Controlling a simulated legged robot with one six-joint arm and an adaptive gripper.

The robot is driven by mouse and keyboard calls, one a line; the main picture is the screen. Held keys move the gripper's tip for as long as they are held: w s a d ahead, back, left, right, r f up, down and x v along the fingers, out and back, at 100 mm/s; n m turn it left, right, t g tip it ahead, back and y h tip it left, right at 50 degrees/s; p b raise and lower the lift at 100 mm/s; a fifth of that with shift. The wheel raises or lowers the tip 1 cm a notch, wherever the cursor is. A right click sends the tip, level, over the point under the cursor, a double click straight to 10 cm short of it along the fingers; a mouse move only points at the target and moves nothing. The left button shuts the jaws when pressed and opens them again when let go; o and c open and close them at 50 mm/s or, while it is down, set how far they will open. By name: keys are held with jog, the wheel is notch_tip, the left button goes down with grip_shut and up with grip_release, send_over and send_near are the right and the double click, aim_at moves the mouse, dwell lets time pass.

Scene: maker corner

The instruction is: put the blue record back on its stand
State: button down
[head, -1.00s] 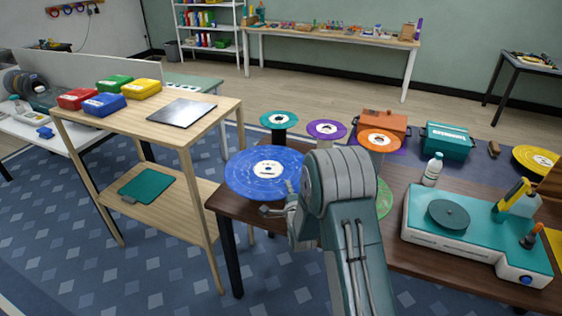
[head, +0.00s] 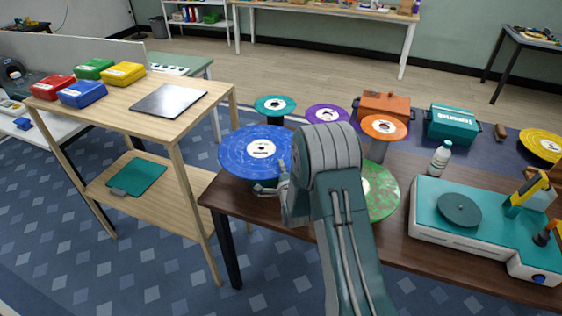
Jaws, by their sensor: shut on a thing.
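The blue record (head: 240,160) has a white label and is at the left end of the dark wooden table (head: 310,222) in the head view. My gripper (head: 275,181) is at the record's near right edge and shut on it. The record looks roughly level; I cannot tell whether it is clear of what is below it. No stand for it can be made out; one may be hidden under the record or behind my arm.
Teal (head: 262,101), purple (head: 315,111), orange (head: 372,122) and green records (head: 385,205) are close by. A turntable machine (head: 440,240) and a bottle (head: 440,157) stand right. A wooden shelf (head: 205,92) with coloured boxes adjoins the left.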

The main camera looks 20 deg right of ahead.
jog(key=shift+f, duration=1.95)
jog(key=shift+f, duration=0.65)
dwell(0.6)
jog(key=c, duration=0.7)
grip_release()
jog(key=shift+s, duration=0.1)
jog(key=s, duration=1.1)
jog(key=shift+s+a+f, duration=0.2)
jog(key=shift+s+a, duration=0.15)
jog(key=shift+s, duration=0.05)
